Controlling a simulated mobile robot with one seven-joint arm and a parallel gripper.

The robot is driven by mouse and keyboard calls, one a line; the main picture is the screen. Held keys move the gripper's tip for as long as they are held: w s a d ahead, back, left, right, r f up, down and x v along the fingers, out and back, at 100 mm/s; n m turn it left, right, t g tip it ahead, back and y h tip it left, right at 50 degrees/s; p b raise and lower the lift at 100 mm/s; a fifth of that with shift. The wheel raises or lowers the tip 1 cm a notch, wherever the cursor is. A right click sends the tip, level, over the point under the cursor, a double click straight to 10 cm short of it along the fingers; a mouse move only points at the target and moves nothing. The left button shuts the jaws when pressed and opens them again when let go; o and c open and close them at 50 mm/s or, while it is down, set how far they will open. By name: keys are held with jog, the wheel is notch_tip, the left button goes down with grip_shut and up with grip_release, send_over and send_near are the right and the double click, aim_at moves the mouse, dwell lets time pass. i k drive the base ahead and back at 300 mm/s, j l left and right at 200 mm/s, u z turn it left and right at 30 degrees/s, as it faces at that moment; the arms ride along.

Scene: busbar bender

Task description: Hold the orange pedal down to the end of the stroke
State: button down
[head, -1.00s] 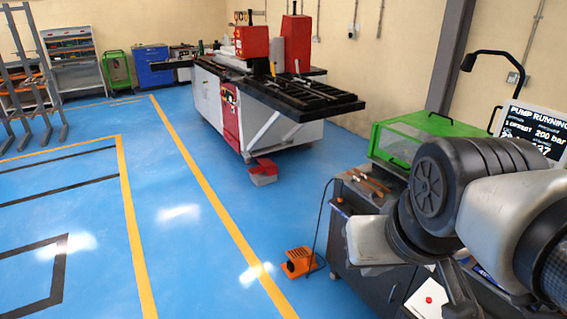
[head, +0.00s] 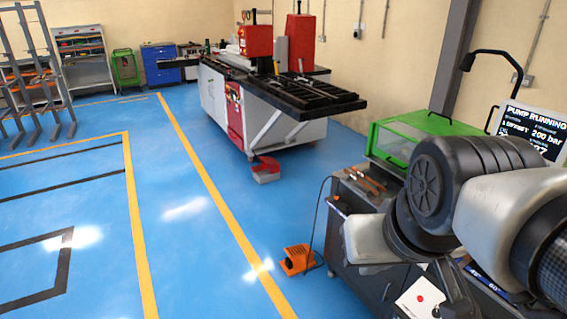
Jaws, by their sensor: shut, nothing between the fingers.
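The orange pedal (head: 298,259) sits on the blue floor left of the dark workbench, with a dark cable rising from it to the bench. It is small in the head view, and I cannot tell how far it is pressed. My arm's thick links fill the right side of the view, over the bench and clear of the pedal. A screen (head: 532,131) at the right reads "PUMP RUNNING" and 200 bar.
The workbench (head: 345,257) carries a green-framed guard (head: 424,133), tools and a white box with a red button (head: 416,300). A large red and white machine (head: 234,107) stands behind, with a red-grey foot pedal (head: 265,171) before it. The floor left of the orange pedal is clear.

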aim_at(293, 250)
jog(key=i+z, duration=0.1)
jog(key=z, duration=0.5)
jog(key=i+j+z, duration=0.2)
jog(key=j, duration=0.15)
jog(key=i+j+z, duration=0.2)
jog(key=j, duration=0.15)
jog(key=i+j+z, duration=0.2)
jog(key=j, duration=0.15)
jog(key=i+j+z, duration=0.1)
jog(key=j, duration=0.25)
jog(key=i+j, duration=0.15)
jog(key=j, duration=0.25)
jog(key=i+j+z, duration=0.15)
jog(key=j, duration=0.25)
jog(key=i+j, duration=0.15)
jog(key=j, duration=0.3)
jog(key=i+j, duration=0.1)
jog(key=j, duration=0.4)
jog(key=i+j, duration=0.15)
jog(key=j, duration=0.3)
jog(key=i+j, duration=0.1)
jog(key=j, duration=0.35)
jog(key=i+j, duration=0.15)
jog(key=j, duration=0.35)
jog(key=i+j+z, duration=0.1)
jog(key=j, duration=0.35)
